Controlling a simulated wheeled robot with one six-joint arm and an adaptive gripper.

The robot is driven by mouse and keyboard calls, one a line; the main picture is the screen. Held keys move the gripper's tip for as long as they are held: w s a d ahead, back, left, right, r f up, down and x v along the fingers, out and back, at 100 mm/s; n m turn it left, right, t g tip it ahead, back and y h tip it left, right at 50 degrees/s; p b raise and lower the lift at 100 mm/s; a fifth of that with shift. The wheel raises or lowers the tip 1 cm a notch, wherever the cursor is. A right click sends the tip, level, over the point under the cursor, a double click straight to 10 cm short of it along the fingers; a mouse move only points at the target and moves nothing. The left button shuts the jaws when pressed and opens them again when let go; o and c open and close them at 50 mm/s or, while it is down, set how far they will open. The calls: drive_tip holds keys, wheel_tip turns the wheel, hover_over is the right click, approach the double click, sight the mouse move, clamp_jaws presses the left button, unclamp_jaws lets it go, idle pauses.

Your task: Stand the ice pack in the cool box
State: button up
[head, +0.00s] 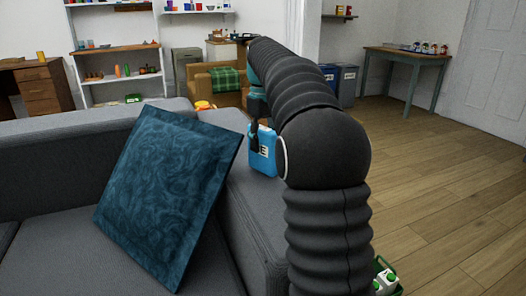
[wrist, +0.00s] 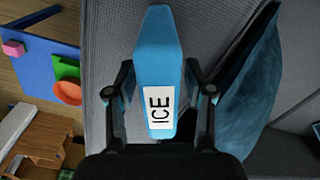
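The ice pack (wrist: 158,60) is a blue slab with a white "ICE" label. In the wrist view it lies between the two fingers of my gripper (wrist: 158,85), which press close against its sides. In the head view the ice pack (head: 264,152) is upright beside the grey sofa arm's top, partly hidden by my arm and a dark finger of my gripper (head: 256,128). I cannot tell whether its bottom touches the sofa. I cannot make out a cool box for certain in either view.
A grey sofa (head: 60,150) with a blue cushion (head: 165,190) is close at left. A green crate (head: 386,292) with white bottles is at the lower right. Bins (head: 346,85) and a side table (head: 420,56) stand farther back. The wooden floor (head: 445,180) at right is clear.

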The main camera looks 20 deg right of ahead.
clamp_jaws()
